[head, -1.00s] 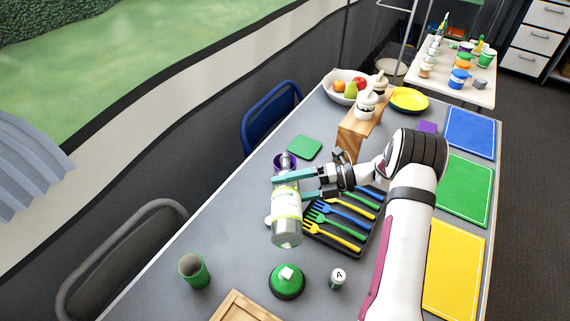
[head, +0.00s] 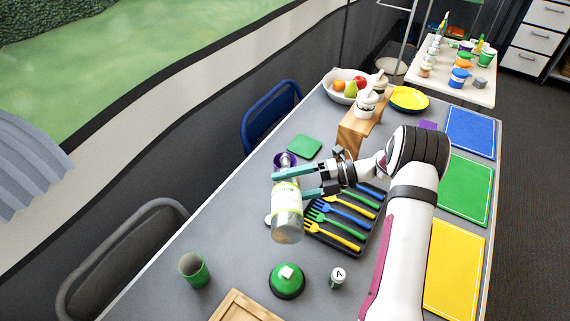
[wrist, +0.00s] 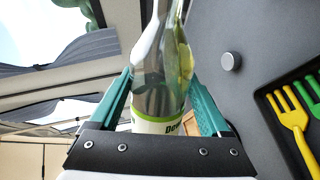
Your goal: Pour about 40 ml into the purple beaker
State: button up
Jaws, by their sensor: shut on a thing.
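My gripper (head: 288,184) is shut on a clear bottle with a white and green label (head: 287,198). It holds the bottle above the table, tilted, with the base towards the head camera and the neck towards the purple beaker (head: 277,160). In the wrist view the bottle (wrist: 160,75) lies between both fingers, and the beaker is not visible. I cannot tell whether liquid is flowing or how much is in the beaker.
A tray of colourful forks (head: 345,238) lies right of the bottle. A green mat (head: 304,147) and a wooden stand (head: 352,130) are behind.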

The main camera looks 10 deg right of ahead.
jog(key=shift+s, duration=0.3)
dwell(0.5)
jog(key=shift+r+p, duration=0.15)
jog(key=shift+p, duration=0.2)
dwell(0.7)
jog(key=f, duration=0.1)
jog(key=f+n, duration=0.1)
jog(key=shift+s+a+f+n+t, duration=0.15)
jog(key=shift+s+f+n+t, duration=0.15)
jog(key=shift+s+f+t, duration=0.1)
jog(key=n, duration=0.1)
jog(key=n+t, duration=0.1)
jog(key=shift+s+a+r+n, duration=0.1)
jog(key=shift+s+n, duration=0.1)
jog(key=shift+n, duration=0.2)
jog(key=shift+w+f+n+t+h, duration=0.3)
jog(key=shift+f+n+t, duration=0.1)
jog(key=shift+f+n, duration=0.2)
dwell(0.4)
